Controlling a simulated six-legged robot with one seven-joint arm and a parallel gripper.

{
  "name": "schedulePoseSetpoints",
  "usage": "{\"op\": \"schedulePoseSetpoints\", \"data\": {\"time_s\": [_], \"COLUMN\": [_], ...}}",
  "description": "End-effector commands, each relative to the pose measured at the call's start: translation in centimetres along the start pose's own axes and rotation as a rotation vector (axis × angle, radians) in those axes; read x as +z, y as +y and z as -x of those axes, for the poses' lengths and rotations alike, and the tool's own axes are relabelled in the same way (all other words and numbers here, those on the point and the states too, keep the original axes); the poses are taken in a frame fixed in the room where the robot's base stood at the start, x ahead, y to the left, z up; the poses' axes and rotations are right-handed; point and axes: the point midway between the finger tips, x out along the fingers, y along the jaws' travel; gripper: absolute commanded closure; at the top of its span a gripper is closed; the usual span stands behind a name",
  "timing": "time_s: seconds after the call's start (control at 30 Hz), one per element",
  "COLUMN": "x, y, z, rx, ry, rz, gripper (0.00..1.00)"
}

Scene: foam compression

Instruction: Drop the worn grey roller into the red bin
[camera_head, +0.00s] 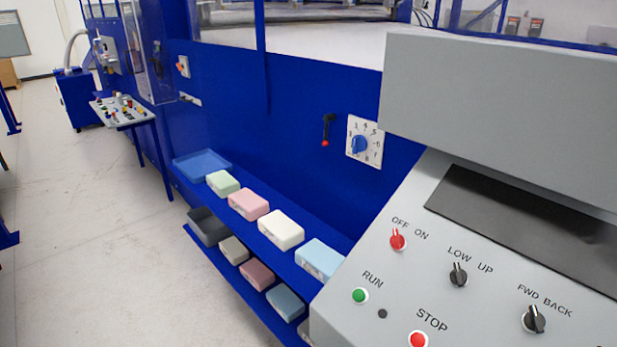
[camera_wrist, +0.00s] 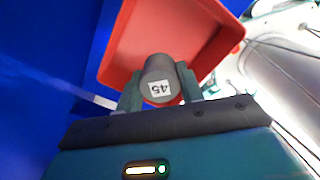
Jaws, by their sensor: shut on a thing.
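My gripper (camera_wrist: 160,92) shows in the wrist view, its two fingers shut on the grey roller (camera_wrist: 157,70). The roller has a white label with the number 45 on its near end. The red bin (camera_wrist: 128,77) lies beyond the roller in the wrist view, and the roller covers part of it in the picture. The gap between roller and bin cannot be told. Neither my gripper, the roller nor the red bin shows in the head view.
A grey control panel (camera_head: 398,285) with knobs and buttons fills the right of the head view. Blue shelves (camera_head: 262,228) hold several pastel blocks, a blue tray (camera_head: 201,164) and a dark bin (camera_head: 207,227). The pale floor (camera_head: 90,230) at left is clear.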

Motion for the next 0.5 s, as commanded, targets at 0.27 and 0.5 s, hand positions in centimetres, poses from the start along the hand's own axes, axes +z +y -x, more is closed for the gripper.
{"op": "schedulePoseSetpoints", "data": {"time_s": [0.27,0.5], "x": [-0.1,-0.1], "y": [-0.2,0.0], "z": [-3.3,-5.0], "rx": [-0.002,0.000], "ry": [0.002,0.001], "rz": [0.000,0.001], "gripper": [0.94,0.94]}}
